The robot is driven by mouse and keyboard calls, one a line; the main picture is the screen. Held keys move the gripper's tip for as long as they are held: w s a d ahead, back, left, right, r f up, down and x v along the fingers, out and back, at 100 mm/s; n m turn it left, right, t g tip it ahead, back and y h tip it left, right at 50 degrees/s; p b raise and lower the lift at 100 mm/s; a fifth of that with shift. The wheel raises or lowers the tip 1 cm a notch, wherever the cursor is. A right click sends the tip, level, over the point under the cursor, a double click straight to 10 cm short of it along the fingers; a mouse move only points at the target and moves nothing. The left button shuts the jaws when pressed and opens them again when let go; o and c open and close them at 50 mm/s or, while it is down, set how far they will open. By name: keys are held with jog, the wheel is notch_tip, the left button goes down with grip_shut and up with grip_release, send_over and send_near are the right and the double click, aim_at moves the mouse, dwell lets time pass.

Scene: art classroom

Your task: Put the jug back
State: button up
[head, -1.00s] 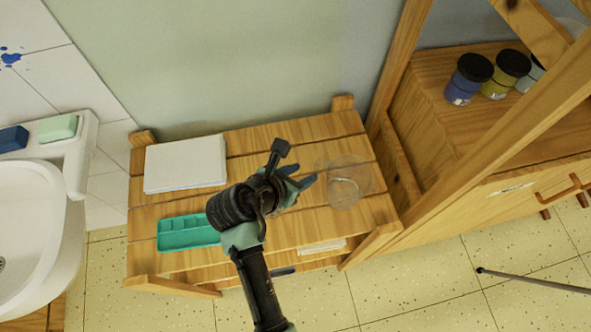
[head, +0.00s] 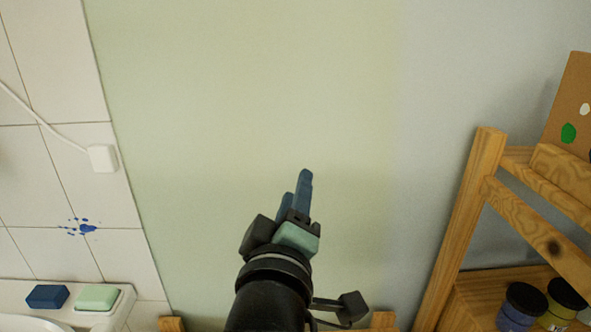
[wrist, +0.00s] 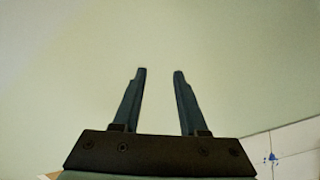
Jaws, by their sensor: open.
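My gripper (head: 298,190) is raised in front of the bare pale green wall in the head view. In the wrist view my gripper (wrist: 160,72) shows two blue-grey fingers apart with nothing between them. The jug is not visible in either view now. Only the top tips of the wooden shelf unit (head: 172,324) show at the bottom edge of the head view, so its upper surface is out of sight.
A sink ledge at the lower left holds a blue sponge (head: 47,297) and a green soap (head: 98,298). The wall ahead is clear.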

jog(key=s+r+m+t+y, duration=0.1)
jog(key=s+r+m+t, duration=0.3)
jog(key=s+r, duration=0.3)
jog(key=s+r+m+t+y, duration=0.1)
jog(key=s+r+m+t, duration=0.4)
jog(key=r, duration=1.3)
jog(key=shift+s+m, duration=0.6)
jog(key=shift+s, duration=0.55)
jog(key=shift+r, duration=0.2)
notch_tip(320, 180, up, 9)
jog(key=p, duration=0.9)
jog(key=shift+a, duration=0.1)
